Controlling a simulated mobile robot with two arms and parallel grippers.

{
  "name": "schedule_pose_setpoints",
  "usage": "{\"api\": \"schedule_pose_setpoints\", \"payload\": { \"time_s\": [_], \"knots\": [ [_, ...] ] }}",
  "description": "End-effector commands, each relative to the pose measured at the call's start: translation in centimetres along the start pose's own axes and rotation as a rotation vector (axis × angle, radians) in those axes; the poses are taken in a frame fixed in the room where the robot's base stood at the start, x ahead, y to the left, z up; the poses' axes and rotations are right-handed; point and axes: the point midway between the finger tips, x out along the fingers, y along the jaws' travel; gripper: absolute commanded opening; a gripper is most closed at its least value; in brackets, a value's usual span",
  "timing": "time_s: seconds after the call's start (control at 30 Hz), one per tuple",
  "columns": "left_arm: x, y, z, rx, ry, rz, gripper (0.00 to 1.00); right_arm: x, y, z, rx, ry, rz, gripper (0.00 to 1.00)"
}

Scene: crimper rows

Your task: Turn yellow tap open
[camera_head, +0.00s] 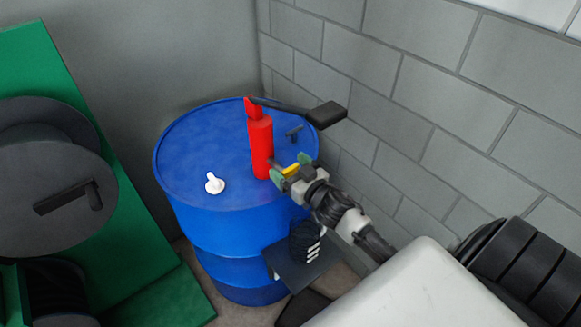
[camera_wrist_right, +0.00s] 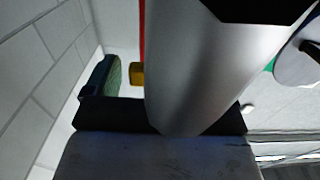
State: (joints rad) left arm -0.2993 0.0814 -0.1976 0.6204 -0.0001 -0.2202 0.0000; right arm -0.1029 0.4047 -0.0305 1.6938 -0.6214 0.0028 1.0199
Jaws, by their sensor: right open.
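A blue drum (camera_head: 215,235) stands in the corner, with a red upright cylinder (camera_head: 261,150) on its top. The yellow tap (camera_head: 291,169) shows as a small yellow piece at the right gripper's fingertips. My right gripper (camera_head: 289,167) is open, with its green-padded fingers on either side of the yellow piece; I cannot tell if they touch it. In the right wrist view, the yellow tap (camera_wrist_right: 137,74) is beside one green pad (camera_wrist_right: 113,77), with a gap visible. A large grey cylindrical shape hides the other finger and much of the tap. My left gripper is not in view.
A black handle (camera_head: 325,114) sticks out right from the red cylinder's top. A white fitting (camera_head: 214,184) and a small dark fitting (camera_head: 294,132) are on the drum lid. A grey block wall (camera_head: 420,90) is close on the right. A green structure with a dark reel (camera_head: 50,180) stands left.

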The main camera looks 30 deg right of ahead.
Motion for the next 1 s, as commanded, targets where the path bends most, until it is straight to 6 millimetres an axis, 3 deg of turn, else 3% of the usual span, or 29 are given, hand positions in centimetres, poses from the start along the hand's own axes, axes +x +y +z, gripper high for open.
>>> {"api": "schedule_pose_setpoints", "payload": {
  "time_s": [0.1, 0.4, 0.73, 1.0],
  "knots": [
    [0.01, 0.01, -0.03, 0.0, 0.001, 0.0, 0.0, -0.02, -0.01, 0.01, 0.0, 0.0, 0.0, 0.82],
    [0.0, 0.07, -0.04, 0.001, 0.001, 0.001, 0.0, -0.03, 0.0, 0.01, 0.001, 0.0, 0.0, 0.36],
    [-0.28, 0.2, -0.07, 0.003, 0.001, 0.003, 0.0, -0.03, 0.07, -0.09, -0.002, -0.001, -0.047, 0.36],
    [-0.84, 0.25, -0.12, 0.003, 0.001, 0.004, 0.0, -0.01, 0.21, -0.12, -0.006, -0.003, -0.219, 0.36]
  ]
}}
